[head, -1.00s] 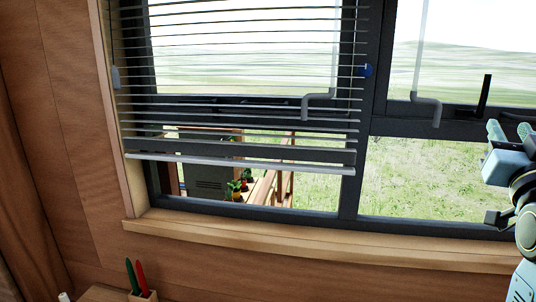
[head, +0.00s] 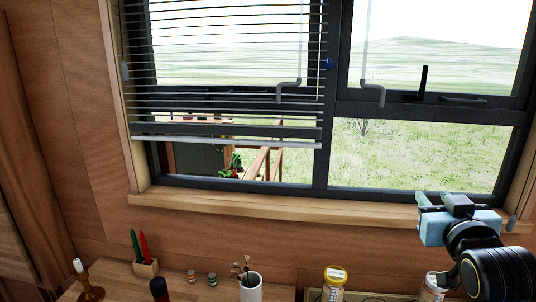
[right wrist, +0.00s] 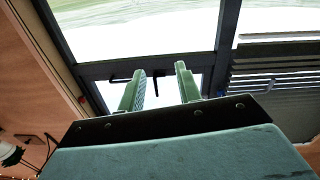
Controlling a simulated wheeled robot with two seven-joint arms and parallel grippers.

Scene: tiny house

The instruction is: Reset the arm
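My right gripper (head: 430,200) is at the lower right of the head view, in front of the window sill and above the counter. In the right wrist view its two green fingers (right wrist: 160,88) stand apart with nothing between them. The window frame and glass show beyond them. My left gripper is not in view.
A window with a half-lowered blind (head: 230,130) fills the back, above a wooden sill (head: 260,207).

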